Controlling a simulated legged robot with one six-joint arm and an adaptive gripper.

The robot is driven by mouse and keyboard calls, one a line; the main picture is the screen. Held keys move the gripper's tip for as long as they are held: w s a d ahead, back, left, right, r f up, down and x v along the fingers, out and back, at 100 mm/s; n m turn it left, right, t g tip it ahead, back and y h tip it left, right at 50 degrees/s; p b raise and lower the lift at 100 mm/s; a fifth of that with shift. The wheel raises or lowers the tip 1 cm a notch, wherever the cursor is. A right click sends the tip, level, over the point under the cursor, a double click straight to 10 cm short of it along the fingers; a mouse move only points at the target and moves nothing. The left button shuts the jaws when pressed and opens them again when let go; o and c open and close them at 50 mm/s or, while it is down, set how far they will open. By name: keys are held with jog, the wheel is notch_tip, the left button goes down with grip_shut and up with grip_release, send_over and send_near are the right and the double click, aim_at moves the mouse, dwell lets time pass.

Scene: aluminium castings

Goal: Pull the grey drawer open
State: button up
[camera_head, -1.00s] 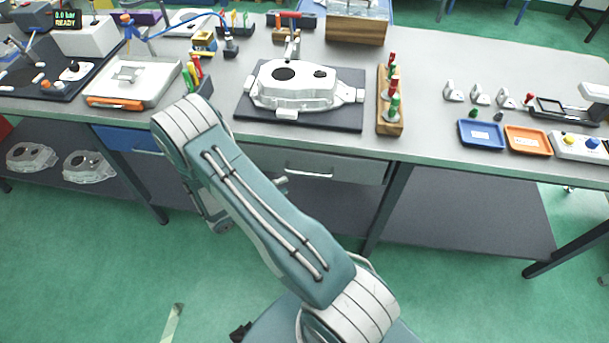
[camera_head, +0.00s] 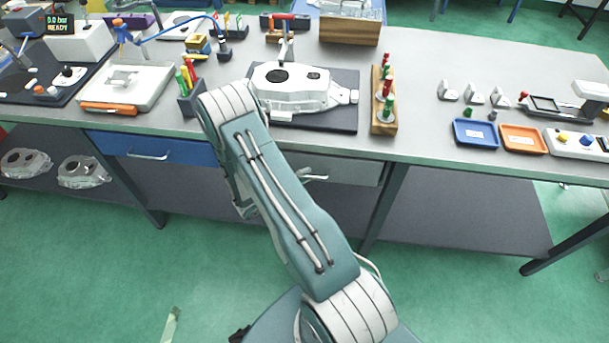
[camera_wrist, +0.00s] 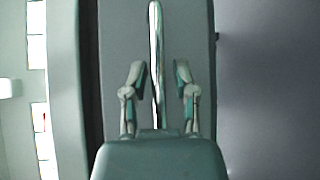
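The grey drawer (camera_head: 350,170) hangs under the bench top, to the right of the blue drawer, and looks shut. My arm hides its left part in the head view. Its metal bar handle (camera_head: 318,178) shows just right of my arm. In the wrist view the handle (camera_wrist: 156,40) runs lengthwise up the middle, in front of the drawer front (camera_wrist: 120,60). My gripper (camera_wrist: 159,78) is open, with one finger on each side of the handle and a visible gap on both sides. In the head view most of my gripper is hidden behind my arm.
The blue drawer (camera_head: 180,148) is to the left and looks shut. A bench leg (camera_head: 382,208) stands right of the grey drawer, above a dark lower shelf (camera_head: 460,210). A casting (camera_head: 290,92) on a dark mat and a wooden rack (camera_head: 384,125) stand above.

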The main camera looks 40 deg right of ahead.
grip_shut()
